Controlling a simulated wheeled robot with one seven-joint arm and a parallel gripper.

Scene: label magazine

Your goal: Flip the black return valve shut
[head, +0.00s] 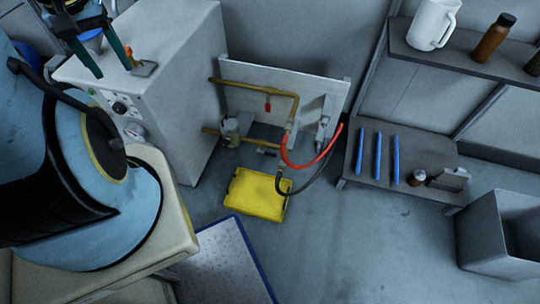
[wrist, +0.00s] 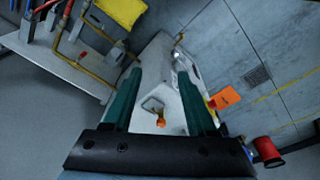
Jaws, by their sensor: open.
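A small dark piece (head: 267,152) by the lower brass pipe (head: 212,131) may be the black return valve handle; it is too small to tell its setting. A black hose (head: 303,184) hangs from that end of the piping. A red valve handle (head: 267,105) hangs on the upper brass pipe (head: 250,86). My gripper (head: 114,70) is open and empty above the top of the white machine, well left of the pipes in the head view. In the wrist view its teal fingers (wrist: 159,72) are spread over the machine, and no black handle can be made out there.
The white machine (head: 160,60) has an orange-tipped lever (head: 129,58) on top, close to my fingers. A yellow tray (head: 256,194) lies below the pipes. A red hose (head: 300,163), a low shelf with blue rods (head: 377,155) and a grey bin (head: 480,235) stand right. Floor between is clear.

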